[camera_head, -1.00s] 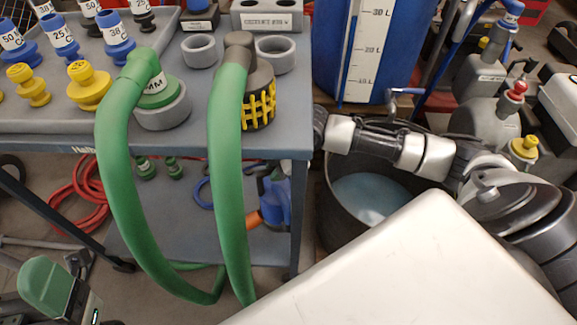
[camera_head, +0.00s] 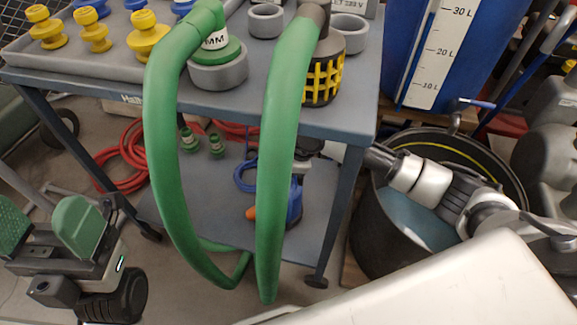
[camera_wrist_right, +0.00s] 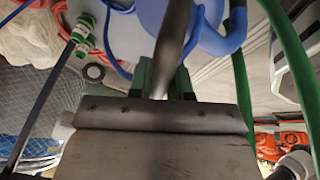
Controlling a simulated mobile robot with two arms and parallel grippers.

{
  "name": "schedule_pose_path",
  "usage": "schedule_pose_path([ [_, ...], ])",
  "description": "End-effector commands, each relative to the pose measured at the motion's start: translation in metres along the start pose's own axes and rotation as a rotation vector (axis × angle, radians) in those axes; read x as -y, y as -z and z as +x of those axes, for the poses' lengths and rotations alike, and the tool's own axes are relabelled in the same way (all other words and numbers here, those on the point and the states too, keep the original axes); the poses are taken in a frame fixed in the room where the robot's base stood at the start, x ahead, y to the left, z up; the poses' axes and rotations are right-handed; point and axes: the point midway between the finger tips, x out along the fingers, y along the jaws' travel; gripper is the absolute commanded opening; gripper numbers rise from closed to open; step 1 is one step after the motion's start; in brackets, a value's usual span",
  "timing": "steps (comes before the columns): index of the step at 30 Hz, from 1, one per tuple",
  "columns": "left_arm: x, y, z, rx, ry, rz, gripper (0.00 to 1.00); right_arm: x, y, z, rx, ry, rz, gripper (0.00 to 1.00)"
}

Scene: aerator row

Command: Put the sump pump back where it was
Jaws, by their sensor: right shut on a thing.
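The sump pump (camera_head: 295,203) is the blue body with an orange outlet (camera_head: 251,213) and a blue cord, under the tabletop, over the lower shelf (camera_head: 222,212). One green hose partly covers it. I cannot tell whether its base touches the shelf. In the right wrist view the blue pump body (camera_wrist_right: 205,12) is close ahead. My right gripper (camera_wrist_right: 161,78) is shut on its grey handle (camera_wrist_right: 174,35). In the head view that gripper is mostly hidden behind the table leg and under the top. My left gripper (camera_head: 45,228) is open and empty at lower left.
Green hoses (camera_head: 281,150) hang from the tabletop (camera_head: 130,82) in front of the shelf.

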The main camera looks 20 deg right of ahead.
Motion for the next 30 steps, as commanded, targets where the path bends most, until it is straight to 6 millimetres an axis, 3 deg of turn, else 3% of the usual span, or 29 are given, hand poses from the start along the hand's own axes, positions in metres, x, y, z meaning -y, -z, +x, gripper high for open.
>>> schedule_pose_path([
  [8, 0.0, 0.0, 0.001, 0.003, 0.0, -0.001, 0.74, -0.002, 0.002, -0.002, -0.005, -0.005, -0.002, 0.0],
  [9, 0.0, 0.0, 0.0, 0.004, 0.001, -0.001, 0.74, 0.001, -0.001, 0.001, 0.0, 0.001, 0.0, 0.22],
  [14, 0.0, 0.001, 0.0, 0.003, 0.001, -0.001, 0.74, 0.001, -0.001, 0.001, 0.0, 0.001, 0.0, 0.44],
  [23, 0.0, 0.001, 0.001, 0.0, 0.0, -0.001, 0.74, 0.0, 0.0, -0.002, 0.001, 0.0, 0.0, 0.44],
  [30, -0.001, 0.007, -0.001, 0.061, 0.02, -0.007, 0.74, -0.001, 0.001, -0.042, 0.002, -0.001, 0.0, 0.44],
])
